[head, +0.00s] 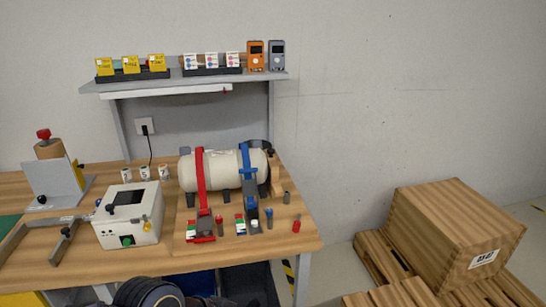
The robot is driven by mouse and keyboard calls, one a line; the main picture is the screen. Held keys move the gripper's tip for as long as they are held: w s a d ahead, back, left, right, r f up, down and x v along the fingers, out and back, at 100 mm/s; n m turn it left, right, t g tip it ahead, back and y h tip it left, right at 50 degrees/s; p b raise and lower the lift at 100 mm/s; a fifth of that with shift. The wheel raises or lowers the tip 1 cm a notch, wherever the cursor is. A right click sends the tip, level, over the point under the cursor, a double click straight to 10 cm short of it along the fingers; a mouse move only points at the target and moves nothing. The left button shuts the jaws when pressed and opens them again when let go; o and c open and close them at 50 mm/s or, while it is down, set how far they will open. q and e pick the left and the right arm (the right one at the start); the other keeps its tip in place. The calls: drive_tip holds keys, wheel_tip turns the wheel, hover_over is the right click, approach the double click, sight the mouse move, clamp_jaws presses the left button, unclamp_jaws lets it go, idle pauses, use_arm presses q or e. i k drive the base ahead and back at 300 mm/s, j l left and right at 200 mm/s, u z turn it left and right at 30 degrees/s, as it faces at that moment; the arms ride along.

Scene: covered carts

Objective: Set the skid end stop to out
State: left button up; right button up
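A cream cylindrical tank (228,172) lies on its side on the wooden bench, on short dark feet. A red strap (201,170) and a blue strap (248,160) pass over it. A small tan upright piece with a dark top (275,178) stands at the tank's right end. It may be the skid end stop, but I cannot tell this or its setting at this size. Neither gripper can be made out; a dark rounded part of mine shows at the bottom edge.
A white box with a green knob (128,228) stands left of the tank. Small red and grey pegs, including a red one (296,227), stand in front of it.

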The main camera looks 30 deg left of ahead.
sight(272, 183)
drive_tip(key=u, duration=1)
